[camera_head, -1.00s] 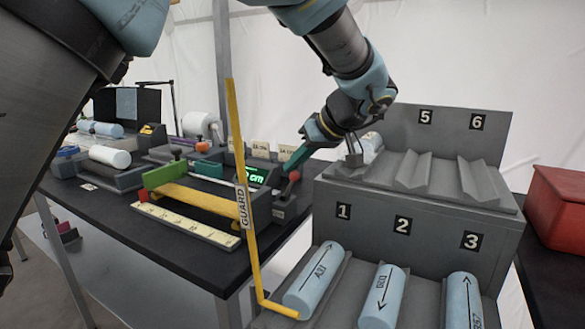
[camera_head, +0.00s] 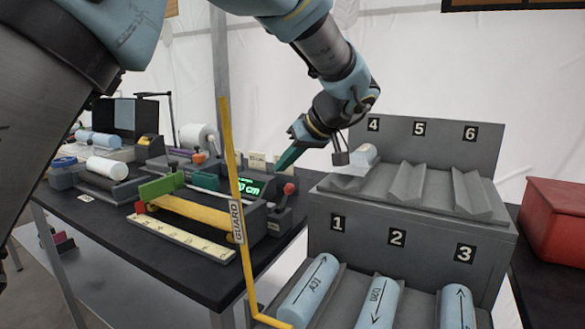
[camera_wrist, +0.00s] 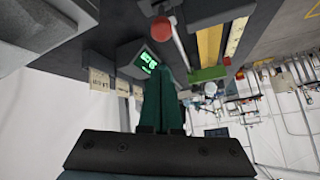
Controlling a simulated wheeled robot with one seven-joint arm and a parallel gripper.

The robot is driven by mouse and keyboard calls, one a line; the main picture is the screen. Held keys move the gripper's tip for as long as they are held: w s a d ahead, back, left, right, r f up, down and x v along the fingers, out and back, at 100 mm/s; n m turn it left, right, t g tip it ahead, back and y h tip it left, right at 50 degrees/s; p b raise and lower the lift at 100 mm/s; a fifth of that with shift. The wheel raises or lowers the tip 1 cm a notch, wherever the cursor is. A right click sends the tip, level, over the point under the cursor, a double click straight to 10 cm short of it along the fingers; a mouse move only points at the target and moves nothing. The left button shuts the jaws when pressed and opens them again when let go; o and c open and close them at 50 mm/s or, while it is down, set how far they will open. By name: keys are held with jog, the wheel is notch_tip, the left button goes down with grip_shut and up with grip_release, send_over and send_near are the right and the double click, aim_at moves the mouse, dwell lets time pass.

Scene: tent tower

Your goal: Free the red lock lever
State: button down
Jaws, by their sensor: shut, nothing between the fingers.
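The red lock lever shows as a red knob (camera_head: 289,188) on a short stalk, on the grey device beside the green lit display (camera_head: 246,187). In the wrist view, the red knob (camera_wrist: 161,29) and its pale rod show beyond the fingertips. My gripper (camera_head: 279,169) has teal fingers and is above and slightly left of the knob in the head view, apart from it. In the wrist view, the fingers of my gripper (camera_wrist: 160,72) are together with nothing between them, pointing toward the display and knob with a gap.
A yellow upright bar marked GUARD (camera_head: 237,222) stands in front of the device. A grey numbered rack (camera_head: 411,240) holding pale blue cylinders stands at the right, close to my wrist. A red box (camera_head: 556,218) sits further right. Black table (camera_head: 185,262) surface is bare at its front.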

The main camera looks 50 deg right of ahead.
jog(key=w+r+b+v, duration=0.1)
jog(key=v, duration=0.8)
jog(key=shift+d+r, duration=0.25)
jog(key=w+a+f+g+p, duration=0.1)
jog(key=w+a+f+g, duration=0.1)
jog(key=w+a+f, duration=0.5)
jog(key=w+a+g+y+p, duration=0.1)
jog(key=w+a+g, duration=0.1)
jog(key=w+a, duration=0.65)
jog(key=w+a+f+g+p, duration=0.1)
jog(key=w+a+f, duration=0.3)
jog(key=a, duration=0.7)
jog(key=s+a+f, duration=0.2)
jog(key=a, duration=0.7)
jog(key=s+a+f+n+g+h+p, duration=0.1)
jog(key=s+a+f, duration=0.1)
jog(key=a, duration=0.7)
jog(key=s+a+f+g+p, duration=0.1)
jog(key=s+a+f, duration=0.2)
jog(key=a, duration=0.6)
jog(key=shift+f+n+h, duration=0.3)
